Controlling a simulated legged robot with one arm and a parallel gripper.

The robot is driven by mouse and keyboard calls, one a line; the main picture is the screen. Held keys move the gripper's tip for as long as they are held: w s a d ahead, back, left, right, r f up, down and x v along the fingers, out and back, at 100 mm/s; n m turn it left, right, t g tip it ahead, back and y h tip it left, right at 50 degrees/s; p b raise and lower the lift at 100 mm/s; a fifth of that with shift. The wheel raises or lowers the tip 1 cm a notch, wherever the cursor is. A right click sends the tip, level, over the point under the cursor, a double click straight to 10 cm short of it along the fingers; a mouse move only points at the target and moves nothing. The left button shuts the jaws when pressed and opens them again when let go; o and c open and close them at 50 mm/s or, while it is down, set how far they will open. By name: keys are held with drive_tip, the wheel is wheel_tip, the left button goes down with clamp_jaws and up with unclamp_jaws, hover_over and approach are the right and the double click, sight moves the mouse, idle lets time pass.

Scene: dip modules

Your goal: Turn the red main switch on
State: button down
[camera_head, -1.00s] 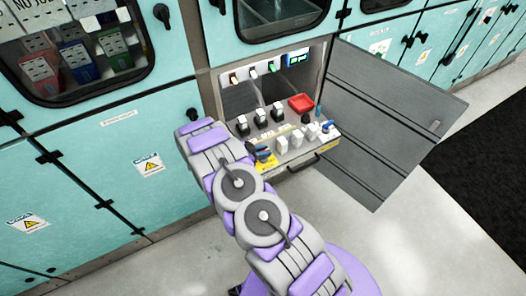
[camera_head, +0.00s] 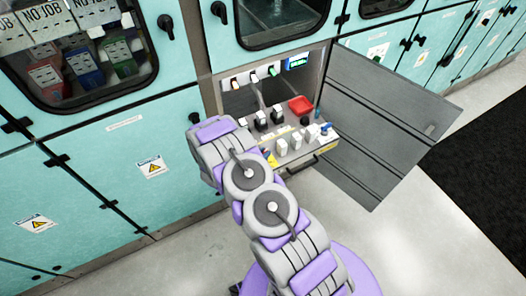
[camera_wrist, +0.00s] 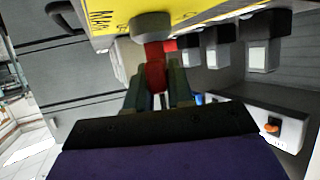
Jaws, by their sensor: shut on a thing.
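The red main switch (camera_wrist: 155,75) shows in the wrist view as a red handle below a rounded grey base (camera_wrist: 150,27), by a yellow label strip (camera_wrist: 205,12). My gripper (camera_wrist: 160,88) has its two dark green-grey fingers shut on this red handle, one on each side. The fingers cover part of the handle, so its exact turn angle is hard to tell. In the head view my arm hides the gripper and the switch at the left front of the control panel (camera_head: 300,152).
The grey panel door (camera_head: 372,125) stands open to the right. Teal cabinets (camera_head: 110,165) line the wall. An orange knob (camera_wrist: 272,127) shows in the wrist view.

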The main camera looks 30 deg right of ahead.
drive_tip(key=n+t+y, duration=0.1)
drive_tip(key=n, duration=0.1)
drive_tip(key=n+t+y+p, duration=0.1)
drive_tip(key=t, duration=0.1)
drive_tip(key=shift+s+d+n+y, duration=0.15)
drive_tip(key=shift+n+y, duration=0.25)
drive_tip(key=shift+n+t+y, duration=0.9)
drive_tip(key=shift+n+y, duration=0.3)
drive_tip(key=n+t+y+b, duration=0.1)
drive_tip(key=n+y+b, duration=0.1)
drive_tip(key=n+y, duration=0.1)
drive_tip(key=shift+f+n+t+y, duration=0.1)
drive_tip(key=shift+n+t+y, duration=0.2)
drive_tip(key=shift+y, duration=0.1)
drive_tip(key=shift+w+n+y+b, duration=0.2)
drive_tip(key=shift+n+y+b, duration=0.85)
drive_tip(key=shift+y, duration=0.25)
drive_tip(key=shift+n+y, duration=0.25)
drive_tip(key=shift+y, duration=0.05)
drive_tip(key=c, duration=1.1)
unclamp_jaws()
